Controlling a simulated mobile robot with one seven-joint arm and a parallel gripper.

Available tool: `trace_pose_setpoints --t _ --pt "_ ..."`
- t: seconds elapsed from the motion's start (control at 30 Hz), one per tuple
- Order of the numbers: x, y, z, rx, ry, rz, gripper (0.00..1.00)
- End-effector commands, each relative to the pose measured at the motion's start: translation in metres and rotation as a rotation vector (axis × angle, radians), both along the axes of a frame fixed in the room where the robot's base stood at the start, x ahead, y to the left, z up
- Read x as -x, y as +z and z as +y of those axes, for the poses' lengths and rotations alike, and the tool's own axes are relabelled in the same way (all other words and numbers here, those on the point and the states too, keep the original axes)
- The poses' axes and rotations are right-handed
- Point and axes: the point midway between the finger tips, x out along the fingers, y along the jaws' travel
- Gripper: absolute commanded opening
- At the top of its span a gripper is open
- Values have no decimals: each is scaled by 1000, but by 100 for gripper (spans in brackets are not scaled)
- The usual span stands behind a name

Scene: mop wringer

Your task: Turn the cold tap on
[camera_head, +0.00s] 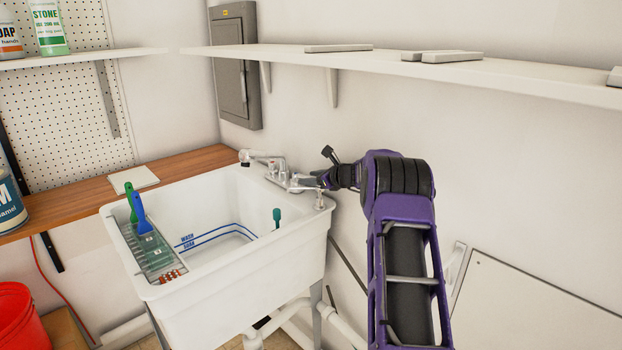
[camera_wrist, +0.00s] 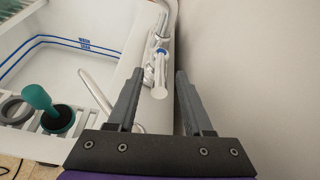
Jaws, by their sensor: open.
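The chrome tap (camera_head: 288,178) is mounted on the back right rim of the white sink (camera_head: 178,290). In the wrist view, a pale lever handle with a blue mark (camera_wrist: 159,86) points toward me; I take it as the cold tap. My gripper (camera_wrist: 160,74) is open, with one dark finger on each side of the lever. Gaps show between the lever and both fingers, and nothing is held. In the head view, my gripper (camera_head: 327,178) is at the right end of the tap, partly hidden by my wrist. No water stream is visible.
A wall shelf (camera_head: 400,65) runs above my arm, and a plain wall is close on the right. A rack with blue and green handled tools (camera_head: 155,250) spans the sink's left side. A green-handled tool (camera_wrist: 38,98) stands near my gripper's left.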

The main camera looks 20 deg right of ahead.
Motion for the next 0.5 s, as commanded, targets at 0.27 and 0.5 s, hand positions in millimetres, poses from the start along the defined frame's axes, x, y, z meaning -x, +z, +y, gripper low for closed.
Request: trace_pose_setpoints --t 0.27,0.5 --pt "0 0 0 0 1 0 18" --pt "0 0 0 0 1 0 0"
